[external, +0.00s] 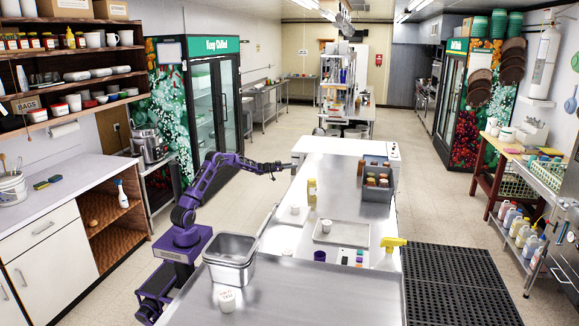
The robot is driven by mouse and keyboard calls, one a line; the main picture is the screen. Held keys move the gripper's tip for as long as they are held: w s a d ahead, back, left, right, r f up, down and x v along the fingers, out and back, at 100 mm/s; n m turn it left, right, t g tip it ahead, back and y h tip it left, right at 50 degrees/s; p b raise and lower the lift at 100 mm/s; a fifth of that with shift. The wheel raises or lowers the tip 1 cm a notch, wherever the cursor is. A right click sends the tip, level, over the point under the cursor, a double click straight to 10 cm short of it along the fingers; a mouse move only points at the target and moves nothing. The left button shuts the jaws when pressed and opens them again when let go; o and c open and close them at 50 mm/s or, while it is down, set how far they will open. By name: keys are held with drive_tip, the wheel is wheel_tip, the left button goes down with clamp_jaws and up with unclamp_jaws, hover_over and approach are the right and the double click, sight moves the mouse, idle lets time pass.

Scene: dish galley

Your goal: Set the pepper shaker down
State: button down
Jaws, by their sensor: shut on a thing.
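My purple arm reaches right across the aisle, and my gripper (290,166) is at the far left corner of the long steel counter (300,265). The gripper is small in this view. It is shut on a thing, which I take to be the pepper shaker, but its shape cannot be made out. I cannot tell whether it touches the counter or is held above it.
On the counter are a yellow bottle (312,190), a caddy of bottles (377,181), a tray (341,240) with a small white item, a steel container (230,268), a white lidded tub (227,299) and a yellow-topped spray bottle (389,252). The counter's far left part looks clear.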

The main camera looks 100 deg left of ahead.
drive_tip(key=w+d+m+t+h+p, duration=0.1)
drive_tip(key=w+d+m+h, duration=0.2)
drive_tip(key=d, duration=0.8)
drive_tip(key=w+d+m+h+p, duration=0.15)
drive_tip(key=w+d+h, duration=0.25)
drive_tip(key=d, duration=0.6)
drive_tip(key=w+d+m+t+h+p, duration=0.1)
drive_tip(key=w+d+m+h, duration=0.25)
drive_tip(key=d, duration=0.75)
drive_tip(key=s+d+m+g+h+p, duration=0.1)
drive_tip(key=s+d+m+g+h, duration=0.2)
drive_tip(key=d, duration=0.7)
drive_tip(key=s+d+m+h+p, duration=0.1)
drive_tip(key=s+d+m+h, duration=0.2)
drive_tip(key=d, duration=0.8)
drive_tip(key=s+d+m+g+h+p, duration=0.1)
drive_tip(key=s+d+g+h, duration=0.3)
drive_tip(key=d, duration=0.6)
drive_tip(key=f+b, duration=0.1)
drive_tip(key=f, duration=0.4)
drive_tip(key=f+t+h, duration=0.1)
drive_tip(key=f, duration=0.4)
drive_tip(key=w+f+t+b, duration=0.1)
drive_tip(key=f, duration=0.4)
drive_tip(key=shift+d+b, duration=0.2)
drive_tip(key=shift+b, duration=0.15)
drive_tip(key=shift+f, duration=0.1)
